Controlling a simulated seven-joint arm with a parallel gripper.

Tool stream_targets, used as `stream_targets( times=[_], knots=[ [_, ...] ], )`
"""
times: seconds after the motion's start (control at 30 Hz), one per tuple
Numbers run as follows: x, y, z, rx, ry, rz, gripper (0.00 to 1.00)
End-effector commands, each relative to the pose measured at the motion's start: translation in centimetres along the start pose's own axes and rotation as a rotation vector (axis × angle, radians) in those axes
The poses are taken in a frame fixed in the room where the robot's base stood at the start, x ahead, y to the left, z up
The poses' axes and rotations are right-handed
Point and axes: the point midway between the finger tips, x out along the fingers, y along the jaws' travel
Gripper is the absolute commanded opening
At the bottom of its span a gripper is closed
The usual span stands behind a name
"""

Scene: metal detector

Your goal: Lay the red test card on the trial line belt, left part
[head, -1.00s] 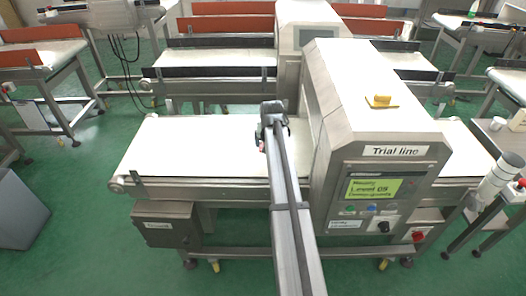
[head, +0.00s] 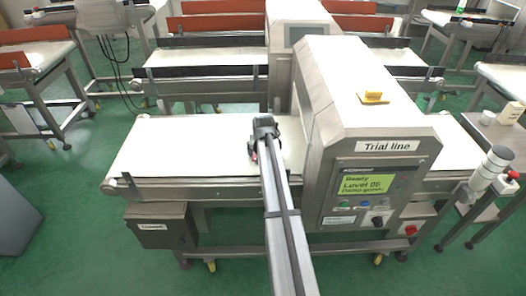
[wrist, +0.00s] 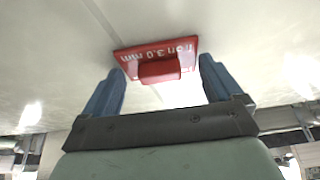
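The red test card (wrist: 128,60), with a raised red block and white lettering that includes "3.0 mm", shows in the wrist view against a pale surface. It looks flat against that surface, but I cannot tell for sure whether it touches. My gripper (wrist: 160,66) is open, with one blue finger on each side of the card's block and gaps between. In the head view, my gripper's end is over the trial line belt (head: 175,150), left of the detector housing. Only a small bit of red (head: 254,157) shows there; the fingertips are mostly hidden.
The "Trial line" detector housing (head: 385,120) stands close right of my gripper, with a yellow object (head: 373,97) on top. The belt's left part is clear. Another conveyor (head: 200,60) runs behind. A side table (head: 490,125) stands at the right.

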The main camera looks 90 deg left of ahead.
Motion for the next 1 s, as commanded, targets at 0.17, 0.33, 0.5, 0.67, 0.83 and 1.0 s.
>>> stream_targets(
  times=[0.17, 0.33, 0.5, 0.67, 0.83, 1.0],
  knots=[
    [0.0, 0.0, 0.0, 0.0, 0.0, 0.0, 1.0],
    [-0.2, 0.0, -0.1, 0.0, 0.0, 0.0, 1.0],
    [-1.7, 0.0, -0.1, 0.0, 0.001, 0.0, 1.0],
    [-4.5, 0.0, 0.0, 0.0, 0.001, 0.0, 1.0],
    [-7.8, 0.0, 0.0, 0.0, 0.001, 0.0, 1.0],
    [-10.3, 0.0, 0.0, 0.0, 0.0, 0.0, 1.0]
  ],
)
